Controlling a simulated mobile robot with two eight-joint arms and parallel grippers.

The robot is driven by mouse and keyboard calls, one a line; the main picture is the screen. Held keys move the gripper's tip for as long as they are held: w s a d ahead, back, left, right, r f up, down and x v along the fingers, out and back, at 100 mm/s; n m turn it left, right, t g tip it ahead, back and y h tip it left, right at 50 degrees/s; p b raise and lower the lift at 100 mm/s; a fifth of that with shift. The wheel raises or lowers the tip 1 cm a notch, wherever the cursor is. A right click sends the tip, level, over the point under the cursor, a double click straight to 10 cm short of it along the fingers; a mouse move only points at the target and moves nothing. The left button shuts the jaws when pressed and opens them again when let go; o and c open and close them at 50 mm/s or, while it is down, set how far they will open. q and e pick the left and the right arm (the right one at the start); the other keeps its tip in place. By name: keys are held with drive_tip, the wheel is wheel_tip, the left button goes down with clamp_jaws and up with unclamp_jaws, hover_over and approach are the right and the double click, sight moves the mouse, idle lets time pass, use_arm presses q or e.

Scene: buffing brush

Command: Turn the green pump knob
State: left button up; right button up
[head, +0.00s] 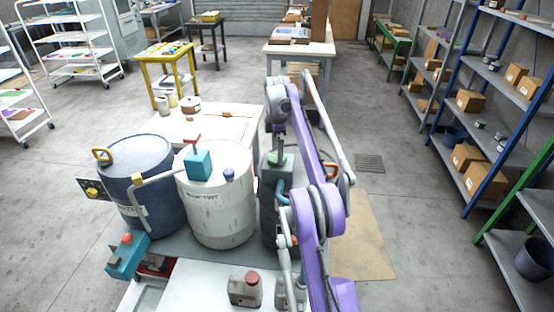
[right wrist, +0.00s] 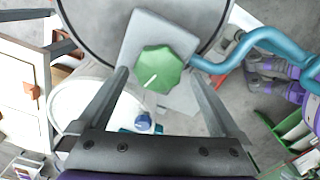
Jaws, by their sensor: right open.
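The green pump knob (right wrist: 160,68) is an eight-sided knob with a white mark, on top of a grey pump block (right wrist: 138,38) in the right wrist view. In the head view the knob (head: 287,160) shows only partly, under my right gripper (head: 279,146). My right gripper (right wrist: 159,76) is open, with one finger on each side of the knob in the wrist view. I cannot tell whether the fingers touch it. A blue curved pipe (right wrist: 250,42) leaves the pump block to the right. My left gripper is not in view.
A white drum (head: 218,215) with a teal pump (head: 199,163) and a blue drum (head: 150,185) stand left of the right gripper. A grey can with a red cap (head: 245,290) stands in front.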

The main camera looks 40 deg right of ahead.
drive_tip(key=shift+w+f, duration=0.15)
drive_tip(key=shift+f, duration=1.1)
drive_tip(key=c, duration=1.2)
drive_tip(key=shift+r, duration=0.1)
